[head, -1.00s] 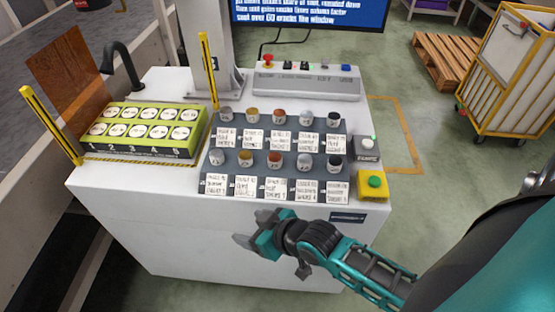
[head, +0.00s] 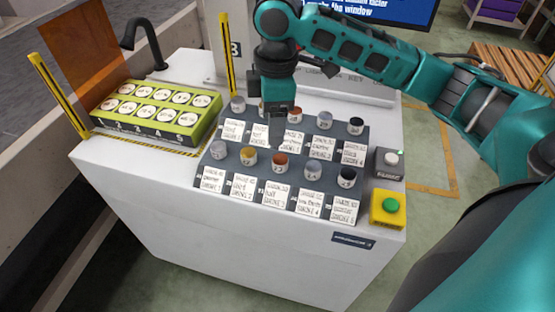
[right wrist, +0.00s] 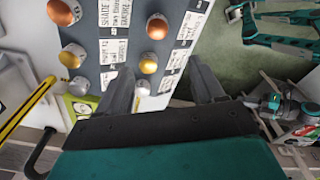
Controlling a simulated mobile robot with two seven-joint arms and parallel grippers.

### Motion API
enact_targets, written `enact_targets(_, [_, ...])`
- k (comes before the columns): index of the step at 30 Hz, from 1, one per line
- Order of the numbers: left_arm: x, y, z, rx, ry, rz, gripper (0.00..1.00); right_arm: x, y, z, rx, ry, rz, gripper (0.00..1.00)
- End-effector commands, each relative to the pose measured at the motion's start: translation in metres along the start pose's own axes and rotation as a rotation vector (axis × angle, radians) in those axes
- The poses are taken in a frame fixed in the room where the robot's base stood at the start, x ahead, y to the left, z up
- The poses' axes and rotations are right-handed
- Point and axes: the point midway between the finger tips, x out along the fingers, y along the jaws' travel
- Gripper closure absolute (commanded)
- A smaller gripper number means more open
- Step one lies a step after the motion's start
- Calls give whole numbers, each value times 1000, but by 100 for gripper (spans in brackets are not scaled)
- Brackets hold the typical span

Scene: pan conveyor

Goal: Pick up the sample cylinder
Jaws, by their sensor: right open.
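Several small sample cylinders with coloured tops stand in two rows on a dark grey stepped rack (head: 205,168). The front row has a silver cylinder (head: 219,150), a gold one (head: 249,156), a copper one (head: 281,161), a grey one (head: 312,168) and a black one (head: 347,176). My right gripper (head: 276,128) points down over the rack's back row and partly hides it. In the right wrist view my right gripper (right wrist: 162,80) is open and empty. A gold cylinder (right wrist: 148,63) and a silver one (right wrist: 142,88) show between its fingers. My left gripper is not in view.
A green tray (head: 160,133) with several numbered round places sits left of the rack. A yellow box with a green button (head: 389,207) and a grey button box (head: 388,162) stand to the right. Yellow posts (head: 226,60) and a dark curved pipe (head: 145,42) rise nearby.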

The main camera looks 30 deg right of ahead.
Motion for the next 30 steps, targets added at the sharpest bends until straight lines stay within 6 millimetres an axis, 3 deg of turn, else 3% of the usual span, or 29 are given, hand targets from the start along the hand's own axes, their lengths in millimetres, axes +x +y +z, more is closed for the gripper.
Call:
enact_targets(5, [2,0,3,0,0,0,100,-10,0,14,-16,-53,-18,32])
enact_targets(15, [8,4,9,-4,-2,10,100,48,-1,18,-16,-54,-20,32])
enact_targets(25, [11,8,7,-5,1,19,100,72,-1,18,-15,-53,-18,32])
enact_targets(30, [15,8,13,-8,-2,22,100,99,-2,19,-15,-53,-19,32])
